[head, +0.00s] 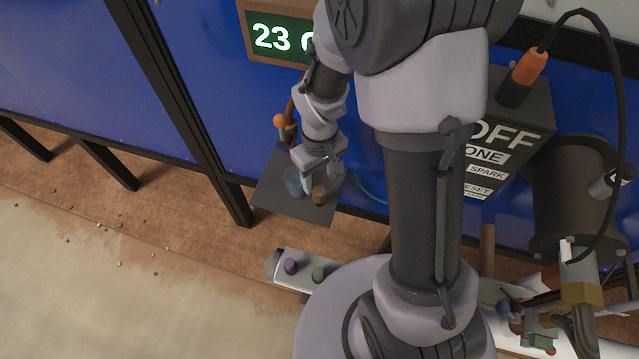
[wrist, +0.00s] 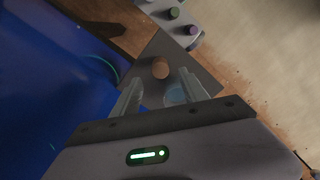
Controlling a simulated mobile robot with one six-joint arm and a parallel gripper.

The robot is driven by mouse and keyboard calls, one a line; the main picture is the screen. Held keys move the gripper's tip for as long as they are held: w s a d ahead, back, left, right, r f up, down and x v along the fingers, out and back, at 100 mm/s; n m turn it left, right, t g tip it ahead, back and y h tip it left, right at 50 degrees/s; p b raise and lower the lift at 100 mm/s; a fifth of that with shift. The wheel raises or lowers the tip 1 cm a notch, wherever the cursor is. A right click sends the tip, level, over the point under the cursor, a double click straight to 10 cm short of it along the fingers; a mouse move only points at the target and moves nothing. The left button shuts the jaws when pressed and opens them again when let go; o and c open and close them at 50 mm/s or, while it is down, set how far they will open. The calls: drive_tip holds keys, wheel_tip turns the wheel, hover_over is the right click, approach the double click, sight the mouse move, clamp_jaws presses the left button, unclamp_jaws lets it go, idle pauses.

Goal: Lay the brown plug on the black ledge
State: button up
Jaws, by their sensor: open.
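The brown plug (head: 319,196) stands on the black ledge (head: 264,206), near the ledge's right side. In the wrist view the brown plug (wrist: 161,68) shows its round top on the dark ledge (wrist: 203,65), just beyond the fingertips. In the wrist view nothing is held between the fingers (wrist: 157,79).
A purple plug (head: 290,266) and a green plug (head: 318,273) stand on a pale bar below the ledge. An orange knob (head: 279,121) is by the blue wall (head: 90,60). A box marked OFF (head: 510,135) is at right. A teal cable (head: 370,193) runs beside the ledge.

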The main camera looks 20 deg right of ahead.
wheel_tip(320, 180, up, 10)
drive_tip(key=r+m+t+p, duration=0.1)
wheel_tip(320, 180, up, 5)
drive_tip(key=m+t, duration=0.1)
drive_tip(key=m, duration=0.1)
hover_over(318, 193)
drive_tip(key=s, duration=0.2)
drive_tip(key=s+a+r+m+t+y, duration=0.2)
drive_tip(key=s+a+r+m+t, duration=0.1)
drive_tip(key=s+r, duration=0.6)
drive_tip(key=shift+s+a+r+m+t, duration=0.15)
drive_tip(key=shift+s+r+m+t, duration=0.25)
drive_tip(key=shift+s+m, duration=0.35)
